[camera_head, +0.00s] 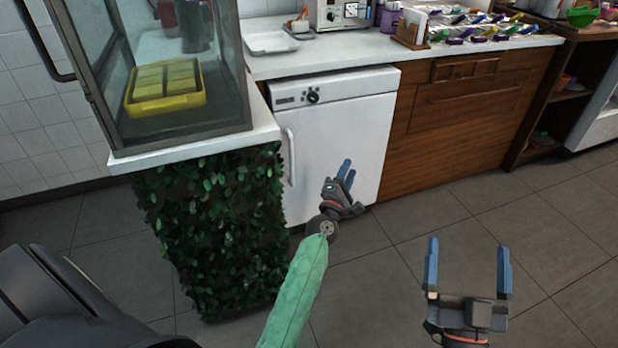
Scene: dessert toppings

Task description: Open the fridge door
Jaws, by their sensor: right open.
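The white under-counter fridge (345,135) stands below the worktop, with its door shut flush. Its upper strip carries a dark knob (313,96). A vertical white handle (291,157) runs down the left side of the door. My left gripper (348,172), at the end of a green-sleeved arm, shows in front of the lower right part of the door, right of the handle. I see it nearly edge-on and cannot tell its opening or its distance from the door. My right gripper (467,264) is open and empty over the floor at the lower right.
A glass case (165,105) with a yellow tray (165,98) stands on a leaf-covered stand (220,230), close left of the fridge handle. Wooden cabinet fronts (450,115) adjoin the fridge on the right. The grey tiled floor (540,240) at the right is clear.

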